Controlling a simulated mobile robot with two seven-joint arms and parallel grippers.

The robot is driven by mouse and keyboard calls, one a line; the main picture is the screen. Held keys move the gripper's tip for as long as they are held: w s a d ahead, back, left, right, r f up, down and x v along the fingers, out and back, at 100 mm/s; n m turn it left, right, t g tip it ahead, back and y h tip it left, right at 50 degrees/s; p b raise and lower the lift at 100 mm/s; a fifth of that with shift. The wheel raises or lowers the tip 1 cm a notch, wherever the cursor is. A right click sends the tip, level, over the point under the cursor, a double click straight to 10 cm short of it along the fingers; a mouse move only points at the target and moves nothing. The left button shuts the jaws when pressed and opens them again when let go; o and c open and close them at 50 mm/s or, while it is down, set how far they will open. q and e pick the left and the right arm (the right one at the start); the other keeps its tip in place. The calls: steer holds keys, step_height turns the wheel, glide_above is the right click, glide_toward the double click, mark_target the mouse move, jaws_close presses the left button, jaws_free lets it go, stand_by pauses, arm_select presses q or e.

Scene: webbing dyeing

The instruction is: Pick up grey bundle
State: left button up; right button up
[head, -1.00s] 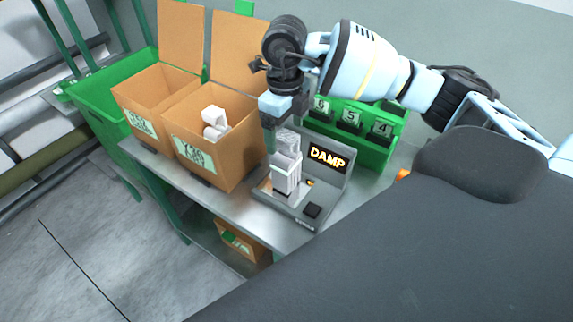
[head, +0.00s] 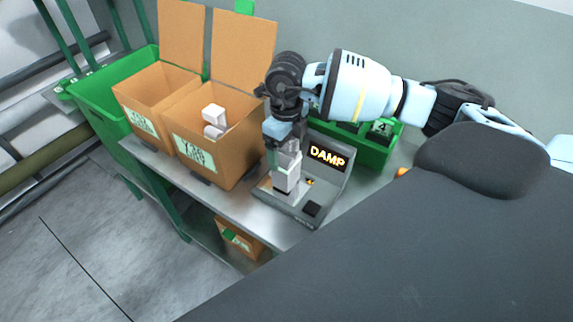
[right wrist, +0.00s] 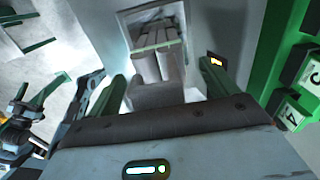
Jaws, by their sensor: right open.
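The grey bundle (head: 287,178) stands upright on the tester with the lit DAMP display (head: 327,157). In the right wrist view the bundle (right wrist: 158,62) shows as pale folded strips with a greenish band across them. My right gripper (head: 283,148) is just above the bundle, pointing down at its top. In the right wrist view its two green fingers (right wrist: 166,80) are apart, with the bundle between and beyond them. Whether they touch it cannot be told. My left gripper is not seen in the head view.
Left of the tester stand two open cardboard boxes; the nearer one (head: 236,160) holds pale bundles. A green bin (head: 85,87) is beyond them. A green rack with number cards (head: 372,152) stands close on the right. The metal bench's front edge (head: 235,205) is clear.

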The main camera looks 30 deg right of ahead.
steer(key=c, duration=1.5)
steer(key=shift+o, duration=0.2)
steer(key=shift+r, duration=0.15)
